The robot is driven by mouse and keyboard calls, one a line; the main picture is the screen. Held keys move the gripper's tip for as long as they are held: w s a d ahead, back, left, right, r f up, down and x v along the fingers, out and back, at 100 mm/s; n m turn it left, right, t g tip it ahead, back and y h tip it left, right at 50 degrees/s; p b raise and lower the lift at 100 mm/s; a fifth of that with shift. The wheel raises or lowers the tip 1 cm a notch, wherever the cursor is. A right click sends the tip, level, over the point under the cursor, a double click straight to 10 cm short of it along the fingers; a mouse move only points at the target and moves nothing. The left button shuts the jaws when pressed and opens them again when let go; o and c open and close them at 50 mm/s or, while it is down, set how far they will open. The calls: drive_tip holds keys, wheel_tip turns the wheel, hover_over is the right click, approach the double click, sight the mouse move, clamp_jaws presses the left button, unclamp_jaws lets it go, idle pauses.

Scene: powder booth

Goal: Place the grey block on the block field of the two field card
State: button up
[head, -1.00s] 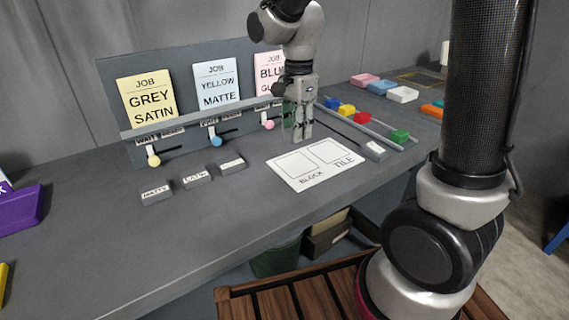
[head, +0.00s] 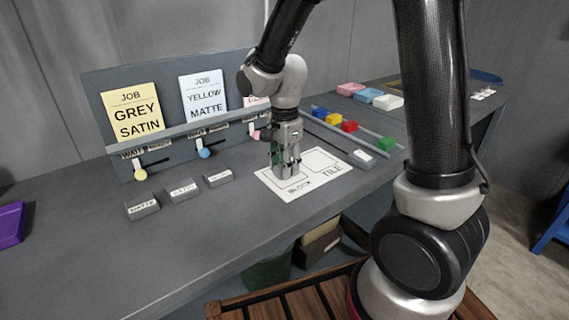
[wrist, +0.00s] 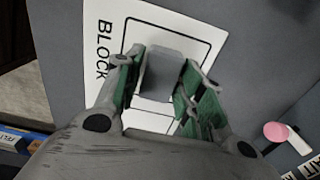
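The white two field card (head: 310,181) lies flat on the grey bench. Its tile field (head: 322,161) is bare, and its block field is mostly covered by my gripper (head: 286,172) in the head view. In the wrist view the grey block (wrist: 164,76) is between the two green-padded fingers of my gripper (wrist: 160,80), which look closed on its sides. The block is over the outlined block field (wrist: 198,40), inside its outline as seen from the wrist. I cannot tell whether it touches the card. The block is hidden by the fingers in the head view.
Grey labelled blocks (head: 181,190) stand in a row left of the card. Behind is a board with job cards (head: 133,113) and coloured knobs (head: 205,152). Bench in front is clear.

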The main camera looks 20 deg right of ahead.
drive_tip(key=shift+o, duration=0.5)
drive_tip(key=shift+r, duration=0.25)
wheel_tip(320, 180, up, 11)
drive_tip(key=s+d+r+n+t, duration=0.2)
drive_tip(key=s+d+r+n, duration=0.1)
drive_tip(key=s+d+n, duration=0.4)
drive_tip(key=s+d+r+n+t, duration=0.2)
drive_tip(key=s+d+n, duration=0.5)
drive_tip(key=s, duration=0.5)
drive_tip(key=shift+d+r, duration=0.45)
drive_tip(key=shift+r, duration=0.3)
